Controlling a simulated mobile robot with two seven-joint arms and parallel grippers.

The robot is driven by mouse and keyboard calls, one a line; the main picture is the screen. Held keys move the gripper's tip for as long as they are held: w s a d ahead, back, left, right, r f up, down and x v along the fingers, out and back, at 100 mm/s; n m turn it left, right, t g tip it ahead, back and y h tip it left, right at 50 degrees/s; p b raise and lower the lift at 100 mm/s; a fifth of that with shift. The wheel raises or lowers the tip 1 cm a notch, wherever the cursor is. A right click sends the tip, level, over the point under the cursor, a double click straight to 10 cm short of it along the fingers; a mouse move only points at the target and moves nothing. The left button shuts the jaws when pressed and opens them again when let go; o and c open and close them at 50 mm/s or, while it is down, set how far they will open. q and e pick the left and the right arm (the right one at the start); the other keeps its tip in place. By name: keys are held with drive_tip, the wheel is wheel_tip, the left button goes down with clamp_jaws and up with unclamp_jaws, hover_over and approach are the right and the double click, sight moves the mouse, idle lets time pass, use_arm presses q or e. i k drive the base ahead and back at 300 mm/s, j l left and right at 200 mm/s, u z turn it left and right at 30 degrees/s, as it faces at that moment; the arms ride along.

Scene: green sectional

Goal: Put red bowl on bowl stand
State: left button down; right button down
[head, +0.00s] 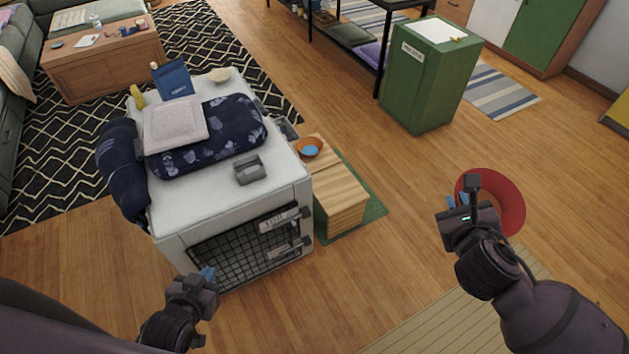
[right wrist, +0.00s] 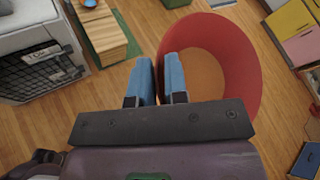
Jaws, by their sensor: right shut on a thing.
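The red bowl (head: 515,208) is at the right in the head view, tilted, above the wooden floor. It also shows in the right wrist view (right wrist: 242,62), its hollow turned toward the camera. My right gripper (head: 458,201) is shut on the bowl's rim; its blue fingers (right wrist: 159,72) meet the rim's left side. The wooden block that looks like the bowl stand (head: 340,199) is on a green mat, left of the right gripper. An orange bowl with blue contents (head: 310,147) is at its far end. My left gripper (head: 208,273) is before the crate; its opening is unclear.
A white pet crate (head: 180,225) with a wire door stands left of the stand, with a cushion (head: 235,130) and other items on top. A green cabinet (head: 425,80) stands behind. Open wooden floor (head: 405,175) lies between the stand and the red bowl.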

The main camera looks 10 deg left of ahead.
sight(336, 187)
drive_tip(key=i+u, duration=0.15)
drive_tip(key=u, duration=0.2)
drive_tip(key=i+l+u, duration=0.1)
drive_tip(key=u, duration=0.25)
drive_tip(key=i+l+u, duration=0.1)
drive_tip(key=u, duration=0.25)
drive_tip(key=i+l+u, duration=0.4)
drive_tip(key=i+l, duration=0.15)
drive_tip(key=i, duration=0.2)
